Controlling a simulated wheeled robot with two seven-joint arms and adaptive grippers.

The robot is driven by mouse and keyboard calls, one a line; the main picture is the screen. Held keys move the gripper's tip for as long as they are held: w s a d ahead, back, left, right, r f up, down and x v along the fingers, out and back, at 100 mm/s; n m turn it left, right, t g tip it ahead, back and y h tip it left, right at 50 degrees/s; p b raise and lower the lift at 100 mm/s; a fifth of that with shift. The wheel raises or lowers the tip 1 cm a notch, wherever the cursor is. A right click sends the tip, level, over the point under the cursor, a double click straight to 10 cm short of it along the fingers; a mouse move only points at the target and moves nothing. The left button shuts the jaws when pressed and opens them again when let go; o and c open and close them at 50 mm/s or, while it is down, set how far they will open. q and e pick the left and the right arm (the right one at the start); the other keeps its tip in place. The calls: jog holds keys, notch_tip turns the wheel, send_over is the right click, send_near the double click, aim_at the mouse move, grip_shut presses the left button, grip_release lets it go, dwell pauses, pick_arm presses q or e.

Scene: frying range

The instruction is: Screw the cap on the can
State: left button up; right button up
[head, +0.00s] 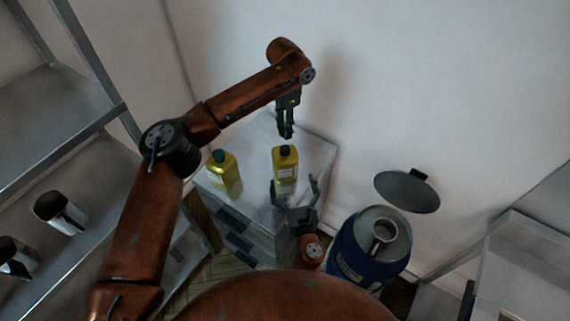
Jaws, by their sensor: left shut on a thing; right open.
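A yellow can (285,175) with a dark top stands upright on the grey cabinet. My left gripper (286,132) points down just above the can's top. It is shut on a small dark thing that I take for the cap, which is hard to tell from the dark fingers. My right gripper (295,190) is open low at the can's near side, with one finger to the left and one to the right. I cannot tell whether its fingers touch the can.
A second yellow can (224,176) with a dark top stands left on the cabinet (318,152). A blue drum (350,256) with a metal cup (383,231) on it stands at right, near an open round lid (406,191). Metal shelves (58,120) flank the left.

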jog(key=shift+a, duration=0.1)
jog(key=w, duration=0.4)
jog(key=w+a, duration=0.1)
jog(key=w, duration=0.3)
jog(key=w+a, duration=0.1)
jog(key=w, duration=0.2)
jog(key=shift+w+a, duration=0.15)
jog(key=shift+w, duration=0.25)
jog(key=shift+c, duration=0.5)
jog(key=c, duration=1.7)
pick_arm(q)
send_over(284, 148)
jog(key=shift+f, duration=2.5)
jog(key=shift+w+f, duration=0.1)
jog(key=shift+f, duration=0.75)
jog(key=shift+f, duration=0.6)
